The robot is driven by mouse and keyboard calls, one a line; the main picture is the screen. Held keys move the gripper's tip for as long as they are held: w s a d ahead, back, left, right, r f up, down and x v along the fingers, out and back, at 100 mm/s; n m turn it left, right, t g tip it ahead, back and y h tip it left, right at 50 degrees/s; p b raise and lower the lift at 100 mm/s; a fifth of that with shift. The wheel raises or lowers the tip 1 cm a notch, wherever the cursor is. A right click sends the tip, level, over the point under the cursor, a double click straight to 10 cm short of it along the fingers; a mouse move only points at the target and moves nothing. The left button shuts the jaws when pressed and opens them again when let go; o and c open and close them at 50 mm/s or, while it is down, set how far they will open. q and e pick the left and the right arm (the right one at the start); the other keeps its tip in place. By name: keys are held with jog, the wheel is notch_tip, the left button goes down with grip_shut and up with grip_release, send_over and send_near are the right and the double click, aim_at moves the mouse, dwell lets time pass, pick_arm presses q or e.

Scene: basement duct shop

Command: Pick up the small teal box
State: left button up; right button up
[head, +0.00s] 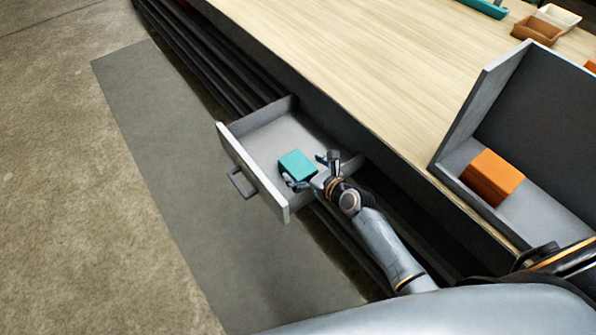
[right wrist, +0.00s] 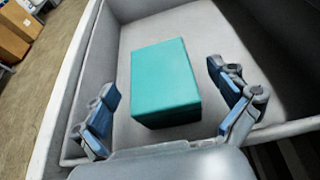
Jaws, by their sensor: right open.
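The small teal box (head: 297,165) lies on the floor of an open grey drawer (head: 257,138), near the drawer's right side wall. In the right wrist view the teal box (right wrist: 165,80) sits ahead of and between the two spread fingers, not touching either as far as I can see. My right gripper (head: 308,172) is open and empty, reaching over the drawer's side wall right beside the box. Its two blue-padded fingers show in the right wrist view (right wrist: 168,115). My left gripper is not seen.
The drawer front has a handle (head: 240,183). Above is a wooden worktop (head: 370,60) with a grey open bin (head: 455,165) holding an orange box (head: 491,177). Trays, one brown (head: 536,31), stand at the far right. A dark mat (head: 150,110) lies on the floor.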

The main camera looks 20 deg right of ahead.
jog(key=shift+w+a+f, duration=0.15)
jog(key=shift+w+f, duration=0.05)
jog(key=shift+w, duration=0.25)
jog(key=c, duration=1.4)
jog(key=shift+r, duration=0.1)
